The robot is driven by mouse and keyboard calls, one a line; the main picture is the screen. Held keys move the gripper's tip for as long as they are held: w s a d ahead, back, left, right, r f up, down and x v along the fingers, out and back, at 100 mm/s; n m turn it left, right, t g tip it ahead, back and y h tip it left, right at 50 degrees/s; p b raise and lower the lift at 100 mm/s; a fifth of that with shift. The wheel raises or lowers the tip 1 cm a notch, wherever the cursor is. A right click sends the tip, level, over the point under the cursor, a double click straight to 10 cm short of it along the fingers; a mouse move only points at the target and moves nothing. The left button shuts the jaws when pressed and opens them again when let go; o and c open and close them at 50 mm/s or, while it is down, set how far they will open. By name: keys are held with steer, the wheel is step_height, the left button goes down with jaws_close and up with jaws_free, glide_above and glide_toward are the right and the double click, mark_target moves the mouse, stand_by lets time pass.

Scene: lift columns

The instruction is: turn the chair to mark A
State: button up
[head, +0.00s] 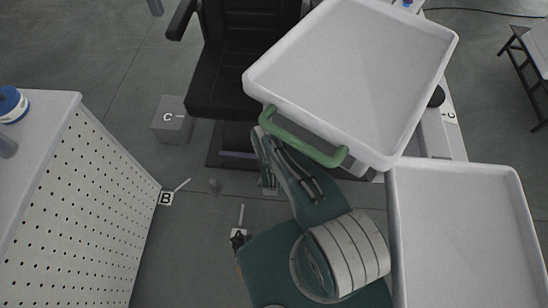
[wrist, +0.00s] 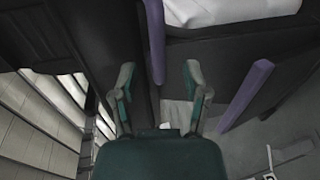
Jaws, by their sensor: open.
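The black chair (head: 228,78) stands at the top centre of the head view, its seat partly hidden by the white tray. A purple bar (head: 237,154) shows low on its dark base. Mark A (head: 238,235) is a small floor label below the chair, with a pale line beside it. In the wrist view my gripper (wrist: 160,82) is open, with its two fingers apart. One purple bar (wrist: 155,40) stands ahead between the fingers, nearer the left one; I cannot tell if it touches. Another purple bar (wrist: 247,95) lies right of the fingers.
A white tray (head: 355,75) with a green handle (head: 300,143) overhangs my arm. A second tray (head: 465,235) is at lower right. A perforated cabinet (head: 85,200) stands left.

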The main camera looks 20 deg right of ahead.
steer(key=shift+v, duration=2.8)
